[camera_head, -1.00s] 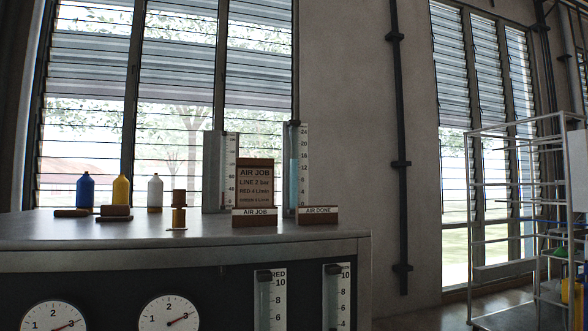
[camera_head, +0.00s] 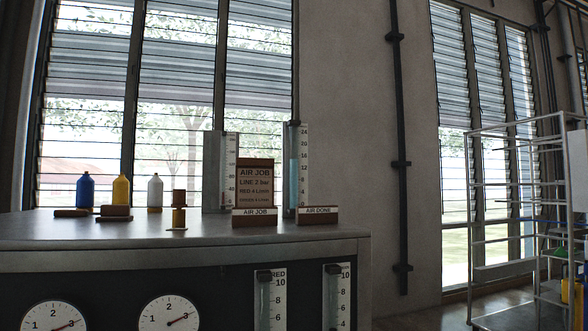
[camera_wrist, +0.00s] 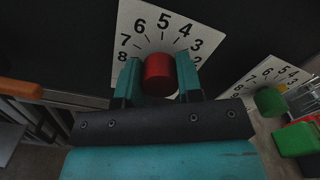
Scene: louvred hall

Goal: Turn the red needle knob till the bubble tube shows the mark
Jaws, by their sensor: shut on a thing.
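The red needle knob (camera_wrist: 158,72) stands in front of a white numbered dial plate (camera_wrist: 143,22) in the wrist view. My gripper (camera_wrist: 160,80) has one teal finger on each side of the knob and is shut on it. The dial's lower part is hidden behind my gripper. In the head view the bubble tube marked RED (camera_head: 264,300) stands beside a white scale at the front of the bench, its lower part cut off by the picture edge. The job card (camera_head: 255,182) reads "RED 4 L/min". I cannot make out a bubble in the tube.
A green knob (camera_wrist: 270,101) on a second dial plate is at the right in the wrist view. Two gauges (camera_head: 54,318) (camera_head: 168,316) sit on the panel's left. Bottles (camera_head: 122,190) and small blocks stand on the bench top (camera_head: 120,228). A wire rack (camera_head: 500,200) stands at the right.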

